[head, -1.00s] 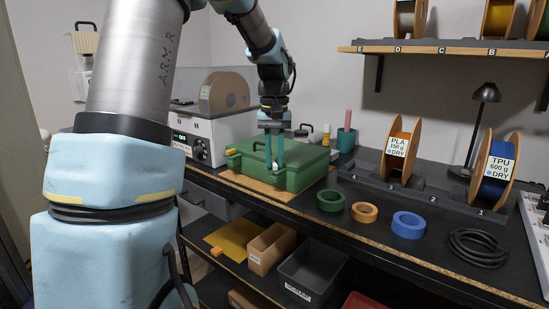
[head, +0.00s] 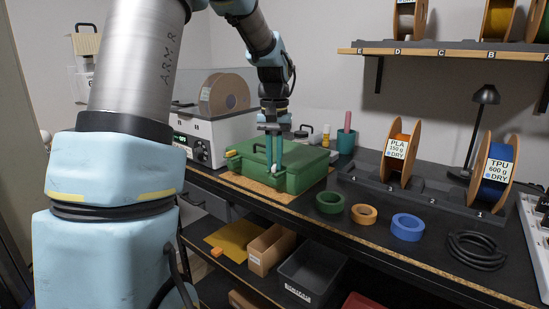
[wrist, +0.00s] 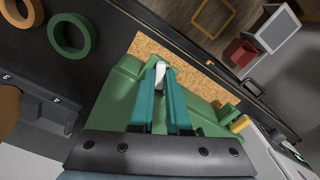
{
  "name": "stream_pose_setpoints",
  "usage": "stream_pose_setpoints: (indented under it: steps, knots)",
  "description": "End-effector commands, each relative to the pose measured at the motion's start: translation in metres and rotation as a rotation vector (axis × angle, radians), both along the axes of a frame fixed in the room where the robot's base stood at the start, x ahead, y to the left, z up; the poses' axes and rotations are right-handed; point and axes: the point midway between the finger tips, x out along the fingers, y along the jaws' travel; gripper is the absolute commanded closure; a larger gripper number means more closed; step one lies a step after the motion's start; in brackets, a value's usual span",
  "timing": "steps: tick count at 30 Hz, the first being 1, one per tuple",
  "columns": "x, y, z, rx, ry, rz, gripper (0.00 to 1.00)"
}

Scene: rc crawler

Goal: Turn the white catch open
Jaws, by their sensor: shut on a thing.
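The white catch (wrist: 161,70) is on the front of the green case (head: 308,178), seen between my fingertips in the wrist view. In the head view the catch is a small pale spot (head: 274,168) low at the fingers. My gripper (head: 273,167) points down at the case's front edge, its teal fingers shut on the catch. The wrist view shows the two fingers (wrist: 161,72) close on either side of it. The case's lid looks down. The catch's exact angle is hard to tell, as the fingers hide part of it.
The case stands on a cork mat (head: 246,181) on the dark bench. Green (head: 330,201), orange (head: 364,214) and blue (head: 408,227) rings lie to the right. Spools (head: 400,152) stand beyond them. A white machine (head: 212,138) is behind the case at left.

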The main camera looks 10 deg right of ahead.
Motion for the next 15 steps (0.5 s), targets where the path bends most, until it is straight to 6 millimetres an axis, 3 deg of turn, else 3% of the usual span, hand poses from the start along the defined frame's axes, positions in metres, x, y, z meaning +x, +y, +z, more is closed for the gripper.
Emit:
stream_pose_setpoints:
  steps: [15]
  knots:
    - [0.0006, 0.0000, 0.0031, -0.001, -0.002, -0.471, 1.00]
